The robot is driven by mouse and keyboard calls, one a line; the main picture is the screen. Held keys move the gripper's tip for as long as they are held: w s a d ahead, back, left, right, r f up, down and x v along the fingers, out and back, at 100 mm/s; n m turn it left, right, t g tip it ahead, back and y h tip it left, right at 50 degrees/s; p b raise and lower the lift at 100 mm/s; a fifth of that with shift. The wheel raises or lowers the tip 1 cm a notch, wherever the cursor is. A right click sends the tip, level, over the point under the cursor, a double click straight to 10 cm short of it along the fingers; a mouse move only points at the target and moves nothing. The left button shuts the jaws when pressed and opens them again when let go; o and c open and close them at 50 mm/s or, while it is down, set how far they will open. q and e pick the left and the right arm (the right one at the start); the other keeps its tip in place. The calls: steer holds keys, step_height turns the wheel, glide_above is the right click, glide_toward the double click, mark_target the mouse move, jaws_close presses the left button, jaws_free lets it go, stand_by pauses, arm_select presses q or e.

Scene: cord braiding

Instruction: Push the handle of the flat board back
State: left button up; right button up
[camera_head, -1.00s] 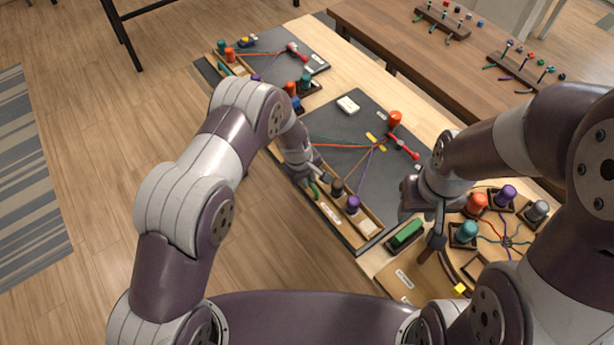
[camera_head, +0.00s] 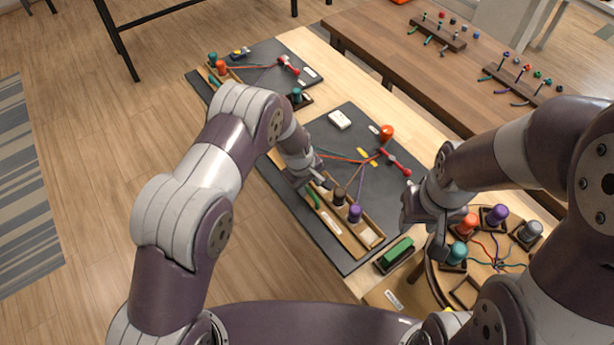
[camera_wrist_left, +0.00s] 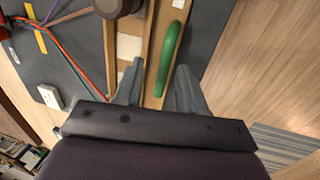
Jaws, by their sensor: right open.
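The flat board (camera_head: 337,250) is a dark grey slab on the light wooden table. A wooden tray with a slim green handle (camera_head: 313,198) lies along its near side. A red bar with knobs (camera_head: 395,162) lies across its far side, away from both grippers. My left gripper (camera_head: 306,184) is over the tray, close to the green handle. In the left wrist view its two fingers are apart, and the green handle (camera_wrist_left: 172,45) shows between and beyond their tips; I cannot tell if they touch it. My right gripper (camera_head: 428,226) is open beside the teal spool.
Brown and purple spools (camera_head: 355,214) stand in the tray near my left gripper. A green block in a dark holder (camera_head: 396,252) and a round stand with several spools are at right. Floor lies open at left.

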arm_select(q)
step_height(320, 180, up, 12)
steer(key=s+a+b, duration=0.1)
steer(key=b, duration=0.1)
steer(key=shift+s+a, duration=0.15)
steer(key=shift+s, duration=0.05)
steer(key=shift+f, duration=0.1)
steer(key=s+a+r+m+y, duration=0.1)
steer(key=s+a+r+m, duration=0.2)
steer(key=s+a, duration=0.4)
steer(key=s+a+r+m, duration=0.4)
steer(key=s+a, duration=0.3)
steer(key=s, duration=0.5)
steer(key=shift+s+r+m+y, duration=0.3)
steer(key=shift+m+y, duration=0.1)
steer(key=shift+m, duration=0.1)
steer(key=shift+s, duration=0.1)
